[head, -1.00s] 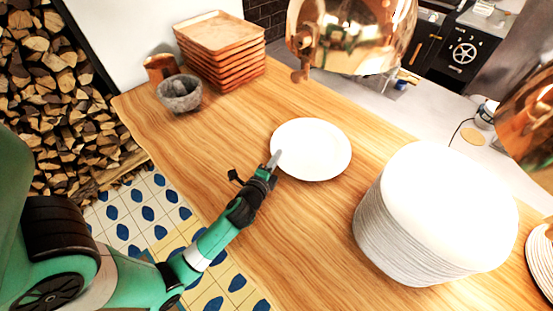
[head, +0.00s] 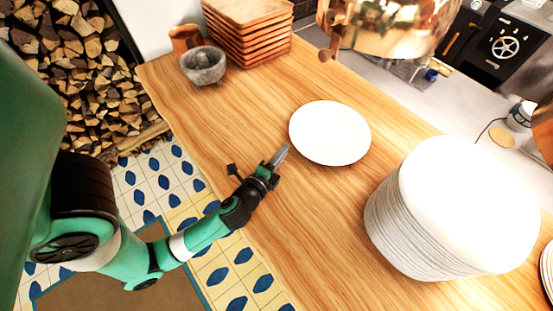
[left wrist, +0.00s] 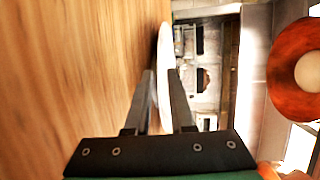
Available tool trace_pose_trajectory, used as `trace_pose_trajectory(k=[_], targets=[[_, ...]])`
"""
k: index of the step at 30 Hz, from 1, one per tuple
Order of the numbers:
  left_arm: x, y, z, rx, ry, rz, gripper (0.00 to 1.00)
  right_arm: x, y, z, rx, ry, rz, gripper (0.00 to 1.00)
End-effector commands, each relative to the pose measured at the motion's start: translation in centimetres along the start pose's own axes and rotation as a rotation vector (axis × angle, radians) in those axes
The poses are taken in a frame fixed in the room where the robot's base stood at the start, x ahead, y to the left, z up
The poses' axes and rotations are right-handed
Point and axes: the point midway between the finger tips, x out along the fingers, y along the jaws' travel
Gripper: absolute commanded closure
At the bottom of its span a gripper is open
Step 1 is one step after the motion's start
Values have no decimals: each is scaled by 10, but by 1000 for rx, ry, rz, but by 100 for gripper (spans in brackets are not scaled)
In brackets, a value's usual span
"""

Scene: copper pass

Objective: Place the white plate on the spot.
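The white plate (head: 330,133) lies flat on the wooden counter (head: 300,215), near its middle. My left gripper (head: 279,157) is low over the counter, just left of the plate's near-left rim, with a small gap in the head view. In the left wrist view its two fingers (left wrist: 162,82) are apart, and the plate (left wrist: 164,48) shows nearly edge-on in line with the gap between them. I cannot tell whether the fingertips reach past the rim. No marked spot is clear on the counter. My right gripper is not in view.
A tall stack of white plates (head: 460,205) stands right of the single plate. A grey stone bowl (head: 203,66) and stacked wooden trays (head: 247,35) are at the far left. A copper lamp (head: 388,25) hangs over the back. The counter between bowl and plate is clear.

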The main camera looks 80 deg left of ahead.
Motion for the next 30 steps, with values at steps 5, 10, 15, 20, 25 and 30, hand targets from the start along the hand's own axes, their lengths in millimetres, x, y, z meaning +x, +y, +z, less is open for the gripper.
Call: trace_pose_trajectory(k=[5, 10, 15, 20, 25, 30], targets=[[-32, 2, -2, 1, 5, 1, 78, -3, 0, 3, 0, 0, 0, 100], [-40, 0, 0, -1, 0, 0, 78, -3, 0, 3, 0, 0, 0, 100], [-40, 0, 0, -1, -1, -1, 78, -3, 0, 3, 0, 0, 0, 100], [-39, -2, -2, -10, 2, -4, 78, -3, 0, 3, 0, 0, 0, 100], [-18, -55, -44, -261, 89, -70, 78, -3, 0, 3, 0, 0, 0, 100], [-11, -206, -134, -842, 404, -177, 78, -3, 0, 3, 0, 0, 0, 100]])
